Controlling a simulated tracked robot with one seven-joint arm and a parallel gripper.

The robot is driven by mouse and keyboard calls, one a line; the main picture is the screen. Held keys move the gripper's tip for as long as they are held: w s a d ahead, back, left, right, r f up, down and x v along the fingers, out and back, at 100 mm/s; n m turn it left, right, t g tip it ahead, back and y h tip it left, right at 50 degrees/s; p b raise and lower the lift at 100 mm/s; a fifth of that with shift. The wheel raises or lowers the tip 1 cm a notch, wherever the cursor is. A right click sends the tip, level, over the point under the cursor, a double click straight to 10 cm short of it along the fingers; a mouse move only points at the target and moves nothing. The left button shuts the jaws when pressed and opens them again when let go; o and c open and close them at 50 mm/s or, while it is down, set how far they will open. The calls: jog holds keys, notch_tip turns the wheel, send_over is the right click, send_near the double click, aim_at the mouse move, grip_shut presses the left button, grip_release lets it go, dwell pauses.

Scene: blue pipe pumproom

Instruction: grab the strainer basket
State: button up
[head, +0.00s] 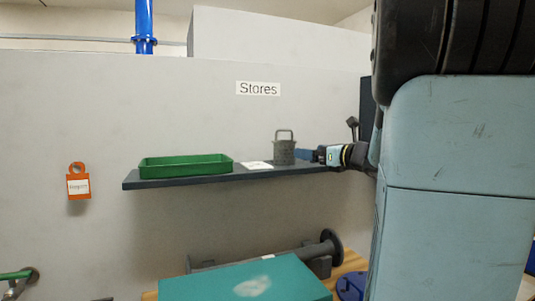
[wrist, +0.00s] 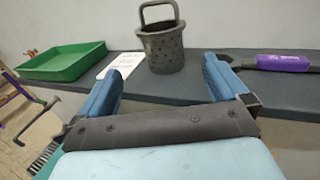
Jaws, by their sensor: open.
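The strainer basket (head: 284,150) is a grey perforated cup with a hoop handle on top. It stands upright on the dark shelf (head: 190,178), under the "Stores" sign. In the wrist view the strainer basket (wrist: 163,45) stands ahead of my gripper, between the lines of its two blue fingers. My gripper (wrist: 168,85) is open, with nothing between the fingers. In the head view my gripper (head: 305,155) is just right of the basket, at about shelf height. The far finger is hard to make out there.
A green tray (head: 186,166) is on the shelf's left part. A white paper (head: 257,165) lies left of the basket. In the wrist view, a purple-handled tool (wrist: 283,63) lies to the right on the shelf. A teal box (head: 245,283) stands below.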

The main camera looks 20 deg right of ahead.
aim_at(283, 146)
jog(key=x, duration=1.3)
jog(key=shift+w+d+r, duration=0.2)
jog(key=shift+w+r, duration=0.05)
jog(key=shift+w, duration=0.2)
jog(key=shift+c, duration=0.5)
jog(key=c, duration=0.9)
jog(key=shift+c, duration=0.2)
